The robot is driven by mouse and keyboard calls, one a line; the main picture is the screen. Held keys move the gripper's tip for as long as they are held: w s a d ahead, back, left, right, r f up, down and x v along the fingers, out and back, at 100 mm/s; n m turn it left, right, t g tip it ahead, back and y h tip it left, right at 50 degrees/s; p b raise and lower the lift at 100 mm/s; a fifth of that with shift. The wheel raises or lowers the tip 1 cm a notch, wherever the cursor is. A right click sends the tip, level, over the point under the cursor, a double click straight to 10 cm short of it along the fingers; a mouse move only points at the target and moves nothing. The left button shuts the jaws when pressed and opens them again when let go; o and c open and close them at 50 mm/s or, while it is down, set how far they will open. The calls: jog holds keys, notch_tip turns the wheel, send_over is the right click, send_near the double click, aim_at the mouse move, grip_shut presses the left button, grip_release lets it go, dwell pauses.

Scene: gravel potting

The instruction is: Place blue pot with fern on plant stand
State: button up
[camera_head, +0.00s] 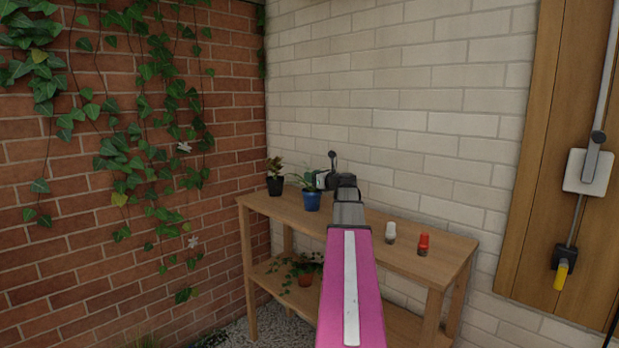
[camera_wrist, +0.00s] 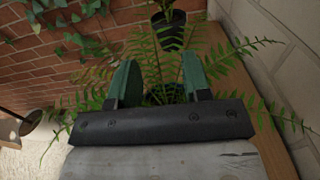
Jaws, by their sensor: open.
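The blue pot with the fern (camera_head: 312,200) stands upright on the top of a wooden two-tier bench (camera_head: 345,220). My gripper (camera_head: 322,181) is at the fern, just above the pot's right side. In the wrist view my gripper (camera_wrist: 158,70) is open, and fern fronds (camera_wrist: 155,60) show between and around its two green finger pads. The pot is mostly hidden there behind the gripper's base, with a dark rim showing between the fingers. I cannot tell whether the fingers touch the pot. No plant stand is clearly identifiable.
A black potted plant (camera_head: 275,184) stands left of the fern. A white bottle (camera_head: 390,232) and a red bottle (camera_head: 424,243) stand to the right. A terracotta pot (camera_head: 306,279) sits on the lower shelf. Walls are close behind.

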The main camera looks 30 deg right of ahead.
jog(key=v, duration=1)
